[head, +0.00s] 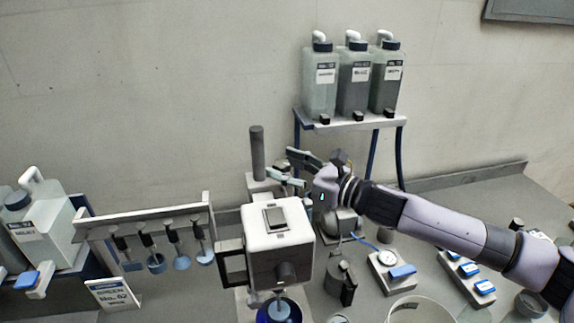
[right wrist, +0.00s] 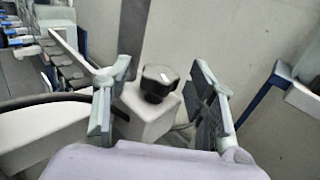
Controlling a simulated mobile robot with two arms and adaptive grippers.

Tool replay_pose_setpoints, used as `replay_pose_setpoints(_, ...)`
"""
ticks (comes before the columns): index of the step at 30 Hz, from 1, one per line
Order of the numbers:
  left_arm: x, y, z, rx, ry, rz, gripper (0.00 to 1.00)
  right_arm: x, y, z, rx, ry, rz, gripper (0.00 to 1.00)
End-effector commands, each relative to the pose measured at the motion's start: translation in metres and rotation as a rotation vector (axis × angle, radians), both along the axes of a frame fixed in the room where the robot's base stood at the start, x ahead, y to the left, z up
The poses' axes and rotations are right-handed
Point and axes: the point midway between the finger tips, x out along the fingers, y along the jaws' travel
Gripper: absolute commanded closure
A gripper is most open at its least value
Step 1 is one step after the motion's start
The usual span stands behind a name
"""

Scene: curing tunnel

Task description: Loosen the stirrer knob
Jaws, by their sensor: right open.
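A black faceted knob (right wrist: 158,83) with a small white mark sits on a pale block (right wrist: 150,112) in the right wrist view. My right gripper (right wrist: 162,98) is open, with one finger on each side of the knob and visible gaps to both. In the head view my right gripper (head: 292,167) is beside the dark upright post (head: 257,153), behind the white stirrer head (head: 281,240). The knob is not clear there, hidden by the gripper. The stirrer head stands over a blue pot (head: 280,312). My left gripper is not in view.
A shelf (head: 345,124) with several grey bottles stands behind. A rack (head: 145,222) with hanging stirring tools is at left, near a sign card (head: 113,295).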

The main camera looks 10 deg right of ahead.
Motion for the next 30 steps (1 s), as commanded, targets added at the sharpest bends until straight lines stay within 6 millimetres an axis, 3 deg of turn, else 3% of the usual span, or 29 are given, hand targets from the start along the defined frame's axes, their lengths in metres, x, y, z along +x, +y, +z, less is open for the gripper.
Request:
replay_pose_setpoints(22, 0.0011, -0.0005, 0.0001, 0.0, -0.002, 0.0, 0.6, -0.0004, -0.0003, 0.0003, 0.001, 0.001, 0.0, 0.96)
replay_pose_setpoints(30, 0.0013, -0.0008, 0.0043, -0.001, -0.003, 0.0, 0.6, 0.0004, -0.0009, 0.0022, 0.001, -0.001, 0.026, 0.97)
